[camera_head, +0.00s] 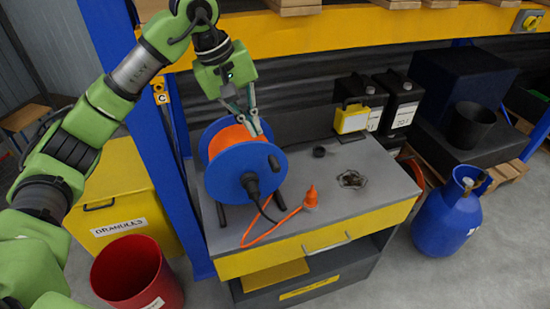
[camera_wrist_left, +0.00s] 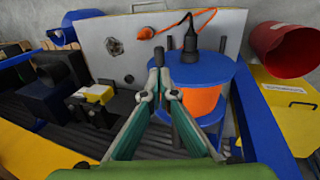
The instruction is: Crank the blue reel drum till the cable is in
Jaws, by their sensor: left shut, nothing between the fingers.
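The blue reel drum (camera_head: 235,173) stands on a grey bench top, with orange cable (camera_head: 230,140) wound between its flanges; it also shows in the wrist view (camera_wrist_left: 213,68). A dark crank knob (camera_head: 273,162) sticks out near the flange's edge, and a black fitting (camera_head: 250,184) sits at its middle. A loose orange cable length (camera_head: 262,235) runs on the bench to an orange plug (camera_head: 311,197). My left gripper (camera_head: 254,130) is shut and empty, at the drum's upper rim; its fingertips (camera_wrist_left: 160,84) appear close to the flange. Contact cannot be told. My right gripper is not in view.
A dark ring (camera_head: 319,152) and a metal clump (camera_head: 352,179) lie on the bench (camera_head: 385,190). Black canisters (camera_head: 400,100) and a yellow-fronted box (camera_head: 351,119) stand behind. A yellow shelf beam (camera_head: 370,32) crosses above. A red bin (camera_head: 135,275) and blue cylinder (camera_head: 450,215) flank the bench.

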